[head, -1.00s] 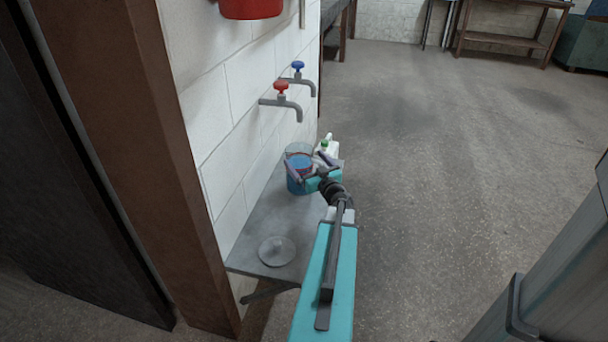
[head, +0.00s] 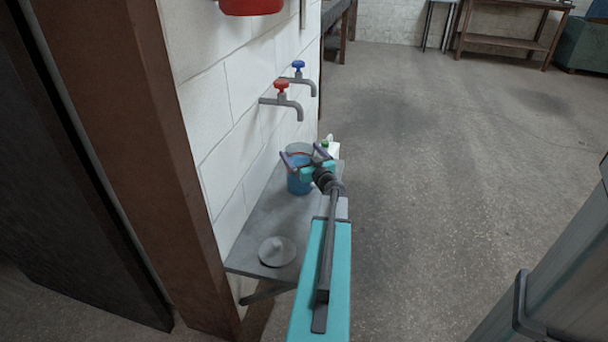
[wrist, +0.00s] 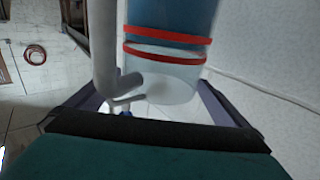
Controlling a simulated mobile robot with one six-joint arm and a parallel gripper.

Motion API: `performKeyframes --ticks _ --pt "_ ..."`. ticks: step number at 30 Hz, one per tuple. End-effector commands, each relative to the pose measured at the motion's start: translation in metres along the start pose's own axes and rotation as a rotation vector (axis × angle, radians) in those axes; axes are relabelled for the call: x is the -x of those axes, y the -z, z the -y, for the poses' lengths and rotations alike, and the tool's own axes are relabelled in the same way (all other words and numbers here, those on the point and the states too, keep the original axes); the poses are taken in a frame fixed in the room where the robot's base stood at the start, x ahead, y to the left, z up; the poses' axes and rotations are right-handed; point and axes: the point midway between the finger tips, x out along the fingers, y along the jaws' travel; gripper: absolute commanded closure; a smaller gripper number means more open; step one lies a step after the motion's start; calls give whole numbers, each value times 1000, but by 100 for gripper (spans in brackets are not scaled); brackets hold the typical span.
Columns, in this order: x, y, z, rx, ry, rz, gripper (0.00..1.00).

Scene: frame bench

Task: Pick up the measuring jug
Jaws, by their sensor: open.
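The measuring jug (head: 299,184) is a clear round vessel with blue contents and red bands near its top. It stands upright on a narrow grey shelf (head: 250,238) against the wall. My gripper (head: 303,154) is open at the jug's upper part, with a finger showing to either side of it. In the wrist view, which looks inverted, the jug (wrist: 170,18) fills the upper middle. The fingers of my gripper (wrist: 150,92) spread left and right of its clear rim. I cannot tell whether they touch it. My wrist hides part of the jug in the head view.
A white bottle with a green cap (head: 332,149) stands close behind the jug. A red-handled tap (head: 282,98) and a blue-handled tap (head: 298,76) stick out of the wall above. A grey knobbed disc (head: 277,251) lies at the shelf's near end. Floor to the right is clear.

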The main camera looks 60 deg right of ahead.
Motion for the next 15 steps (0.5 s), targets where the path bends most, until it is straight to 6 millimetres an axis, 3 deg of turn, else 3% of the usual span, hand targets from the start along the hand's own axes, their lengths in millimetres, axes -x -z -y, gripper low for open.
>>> performKeyframes --ticks 6,15 --pt "0 0 0 0 0 0 0" --pt "0 0 0 0 0 0 49"
